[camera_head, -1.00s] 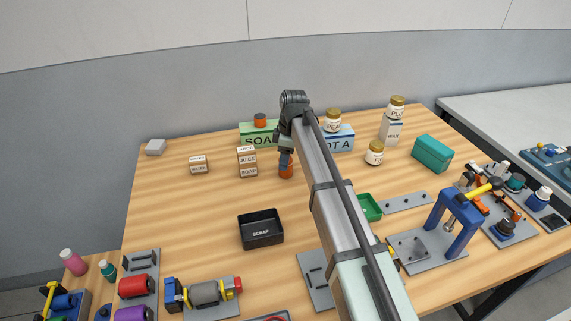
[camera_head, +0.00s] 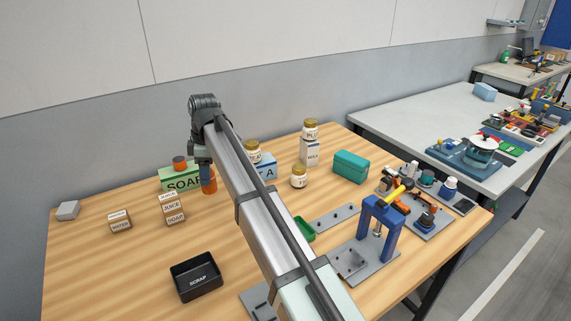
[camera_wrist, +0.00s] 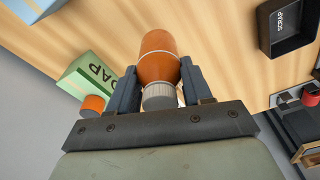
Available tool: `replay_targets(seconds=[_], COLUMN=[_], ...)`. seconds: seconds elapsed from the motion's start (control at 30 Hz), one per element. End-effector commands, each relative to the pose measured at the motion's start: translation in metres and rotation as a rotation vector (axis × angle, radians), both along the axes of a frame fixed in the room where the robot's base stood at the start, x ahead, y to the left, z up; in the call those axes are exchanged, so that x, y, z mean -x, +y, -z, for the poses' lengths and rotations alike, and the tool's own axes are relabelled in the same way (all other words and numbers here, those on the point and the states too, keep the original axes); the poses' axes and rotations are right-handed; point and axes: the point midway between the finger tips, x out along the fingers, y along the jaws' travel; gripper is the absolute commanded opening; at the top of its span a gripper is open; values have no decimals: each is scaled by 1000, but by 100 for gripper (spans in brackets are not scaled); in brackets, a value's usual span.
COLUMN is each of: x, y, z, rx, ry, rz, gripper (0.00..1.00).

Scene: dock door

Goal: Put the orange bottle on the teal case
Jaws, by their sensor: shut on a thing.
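The orange bottle (camera_head: 209,182) is in my gripper (camera_head: 206,170), in front of the right end of the green SOAP box. In the wrist view my gripper (camera_wrist: 158,76) is shut on the bottle (camera_wrist: 158,58), one finger on each side near its grey cap. The bottle appears raised above the table; the exact gap is hard to judge. The teal case (camera_head: 351,166) sits closed on the table, well to the right of my gripper. It does not show in the wrist view.
An orange round object (camera_head: 179,163) rests on the SOAP box (camera_head: 180,180). Jars, a milk carton (camera_head: 310,152) and a blue box (camera_head: 266,167) stand between the bottle and the case. A black SCRAP bin (camera_head: 196,277) is in front. A blue press (camera_head: 379,222) stands near the case.

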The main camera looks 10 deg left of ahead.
Motion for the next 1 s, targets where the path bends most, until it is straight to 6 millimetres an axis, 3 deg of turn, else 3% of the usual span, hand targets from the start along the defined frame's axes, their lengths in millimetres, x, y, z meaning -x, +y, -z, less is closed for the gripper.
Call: replay_targets(seconds=[0.13, 0.27, 0.67, 1.0], x=[-6, -24, -115, -189], y=[-7, -27, -142, -251], z=[-1, -2, -15, -33], rx=[0, 0, -2, 0], ry=[-1, -1, -2, 0], rz=[11, 44, 224, 381], gripper=[12, 12, 12, 12])
